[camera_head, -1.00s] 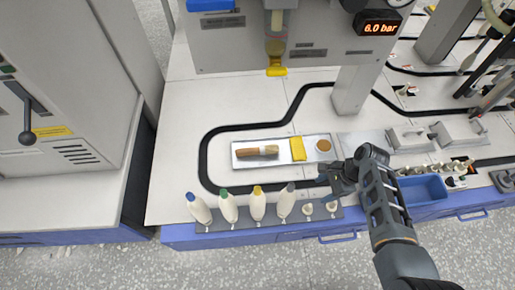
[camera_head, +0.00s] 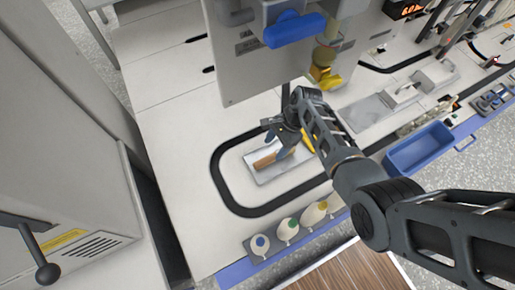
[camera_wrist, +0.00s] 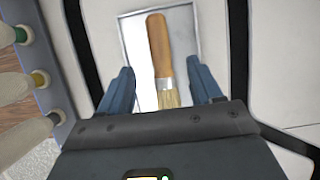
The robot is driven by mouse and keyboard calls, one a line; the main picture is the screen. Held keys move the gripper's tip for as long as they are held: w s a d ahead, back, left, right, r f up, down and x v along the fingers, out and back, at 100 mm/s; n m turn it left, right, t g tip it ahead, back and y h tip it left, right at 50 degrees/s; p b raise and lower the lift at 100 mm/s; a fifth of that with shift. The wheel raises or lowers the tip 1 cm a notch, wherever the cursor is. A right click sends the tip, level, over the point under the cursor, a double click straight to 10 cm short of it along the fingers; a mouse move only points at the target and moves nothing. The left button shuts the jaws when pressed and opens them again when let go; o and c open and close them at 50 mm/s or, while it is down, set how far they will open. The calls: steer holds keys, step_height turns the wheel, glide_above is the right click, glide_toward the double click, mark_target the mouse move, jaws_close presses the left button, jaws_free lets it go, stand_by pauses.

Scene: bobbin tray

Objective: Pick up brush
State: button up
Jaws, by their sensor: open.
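The brush has a brown wooden handle and pale bristles. It lies on a shallow metal tray (camera_head: 262,177) on the white worktop. In the head view the brush (camera_head: 266,160) shows mainly its handle, with my gripper (camera_head: 279,143) over its bristle end. In the wrist view the brush (camera_wrist: 160,52) lies lengthwise between the two blue fingers of my gripper (camera_wrist: 160,88). The fingers stand apart on either side of it, and the lower bristles are hidden by the gripper body. I cannot tell the exact height of the fingers above the tray.
A black track loop (camera_head: 217,180) surrounds the tray. Several bobbins with coloured tops (camera_head: 287,228) stand along the front edge. A machine panel with a blue part (camera_head: 294,30) overhangs behind my arm. A blue bin (camera_head: 418,150) is at the right. The worktop at the left is clear.

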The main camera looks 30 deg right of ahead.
mark_target(266, 159)
steer(key=x, duration=0.1)
steer(key=b+x, duration=0.1)
steer(key=shift+w+a+f, duration=0.15)
steer(key=shift+w+a, duration=0.05)
steer(key=shift+a, duration=0.15)
steer(key=shift+s+b+x, duration=0.15)
steer(key=shift+b+x, duration=0.45)
steer(key=shift+x, duration=0.8)
steer(key=shift+s+b+x, duration=0.1)
steer(key=shift+b+x, duration=0.5)
steer(key=shift+x, duration=0.75)
steer(key=c, duration=1.2)
steer(key=shift+o, duration=0.2)
